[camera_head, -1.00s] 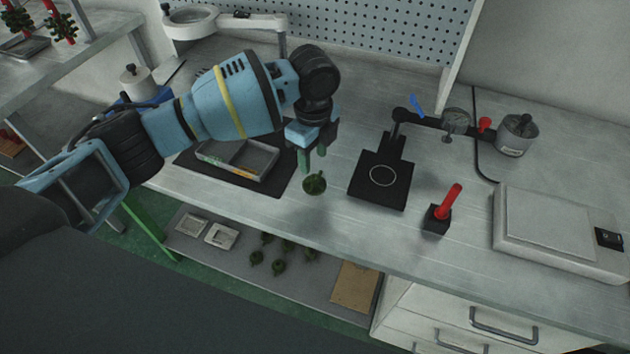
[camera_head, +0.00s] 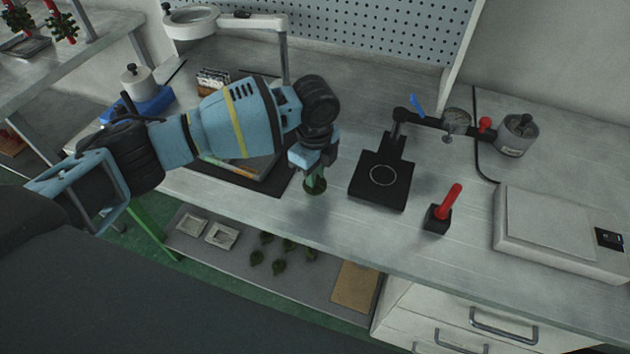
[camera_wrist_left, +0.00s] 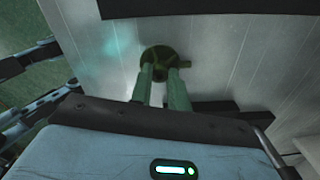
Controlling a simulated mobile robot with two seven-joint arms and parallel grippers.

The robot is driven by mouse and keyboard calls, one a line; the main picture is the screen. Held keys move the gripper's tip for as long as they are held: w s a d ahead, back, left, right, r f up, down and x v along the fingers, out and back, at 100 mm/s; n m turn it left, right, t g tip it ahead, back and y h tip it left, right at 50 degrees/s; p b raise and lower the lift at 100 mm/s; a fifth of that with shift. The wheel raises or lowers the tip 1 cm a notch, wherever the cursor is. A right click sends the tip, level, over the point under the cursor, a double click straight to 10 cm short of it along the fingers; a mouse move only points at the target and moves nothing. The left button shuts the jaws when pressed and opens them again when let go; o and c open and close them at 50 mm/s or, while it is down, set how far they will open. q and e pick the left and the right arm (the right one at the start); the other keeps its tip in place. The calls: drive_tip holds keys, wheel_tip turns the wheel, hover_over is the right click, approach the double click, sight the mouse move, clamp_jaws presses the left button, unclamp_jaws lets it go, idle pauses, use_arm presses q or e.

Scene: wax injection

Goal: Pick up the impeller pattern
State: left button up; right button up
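The impeller pattern (camera_head: 314,188) is a small dark green piece on the bench top near the front edge, left of the black stand. My left gripper (camera_head: 314,178) points down right over it, and its green fingers partly hide it. In the left wrist view, the impeller pattern (camera_wrist_left: 160,55) lies at the tips of the two fingers (camera_wrist_left: 160,74). The fingers stand apart with a gap between them; contact with the pattern cannot be made out. My right gripper is not in view.
A black stand with a ring-marked plate (camera_head: 375,190) is right of the pattern. A red-handled tool in a black block (camera_head: 437,219) and a white scale (camera_head: 545,235) are farther right. A black mat (camera_head: 278,184) with a tray lies left, under my arm.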

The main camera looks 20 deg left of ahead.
use_arm(q)
clamp_jaws()
